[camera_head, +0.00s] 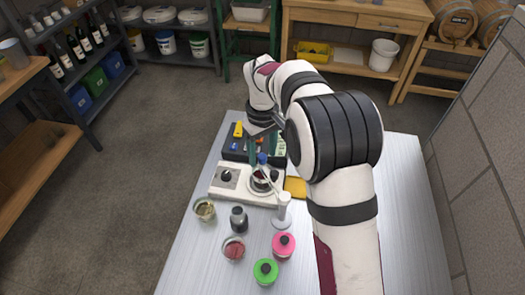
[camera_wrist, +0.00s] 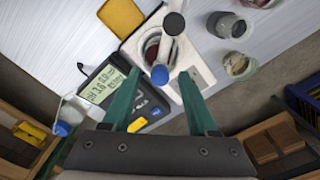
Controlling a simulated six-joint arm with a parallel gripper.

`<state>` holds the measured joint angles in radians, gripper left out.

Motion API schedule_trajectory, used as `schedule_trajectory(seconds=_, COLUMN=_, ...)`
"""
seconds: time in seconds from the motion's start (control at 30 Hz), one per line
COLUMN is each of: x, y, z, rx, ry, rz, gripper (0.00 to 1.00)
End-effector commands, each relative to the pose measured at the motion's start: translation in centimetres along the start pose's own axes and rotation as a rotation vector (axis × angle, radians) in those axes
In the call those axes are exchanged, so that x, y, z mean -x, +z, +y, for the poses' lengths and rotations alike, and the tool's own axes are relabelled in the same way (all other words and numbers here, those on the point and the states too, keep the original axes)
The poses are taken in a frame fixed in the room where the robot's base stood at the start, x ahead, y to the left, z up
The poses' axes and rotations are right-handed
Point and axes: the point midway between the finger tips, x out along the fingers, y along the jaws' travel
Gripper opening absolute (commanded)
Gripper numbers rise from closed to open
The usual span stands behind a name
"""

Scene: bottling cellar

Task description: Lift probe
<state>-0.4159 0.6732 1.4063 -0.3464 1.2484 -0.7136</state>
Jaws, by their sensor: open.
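The probe is a pale stick with a blue cap (camera_head: 262,158), leaning in a beaker of dark red liquid (camera_head: 260,182). The beaker stands on a white stirrer (camera_head: 230,182) with a black knob. In the wrist view the blue cap (camera_wrist: 160,75) shows close to and roughly between the tips of my gripper (camera_wrist: 160,80), with the beaker (camera_wrist: 152,46) beyond it. A meter with a lit display (camera_wrist: 105,85) lies beside the stirrer. The probe's lower end is hidden in the beaker.
A white stand (camera_head: 283,208), a tan-filled jar (camera_head: 204,209), a grey jar (camera_head: 239,218), a reddish jar (camera_head: 234,248) and pink (camera_head: 284,245) and green (camera_head: 266,271) lidded jars stand in front. A yellow pad (camera_head: 296,187) lies right of the stirrer. The table's right side is clear.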

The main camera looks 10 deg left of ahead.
Motion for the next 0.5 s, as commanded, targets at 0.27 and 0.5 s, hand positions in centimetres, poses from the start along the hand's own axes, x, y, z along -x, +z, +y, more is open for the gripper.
schedule_trajectory(seconds=0.27, x=-0.13, y=0.0, z=0.0, rx=0.0, ry=0.0, rz=0.0, gripper=0.54)
schedule_trajectory(seconds=0.5, x=-0.11, y=0.0, z=0.0, rx=0.0, ry=0.0, rz=0.0, gripper=0.11)
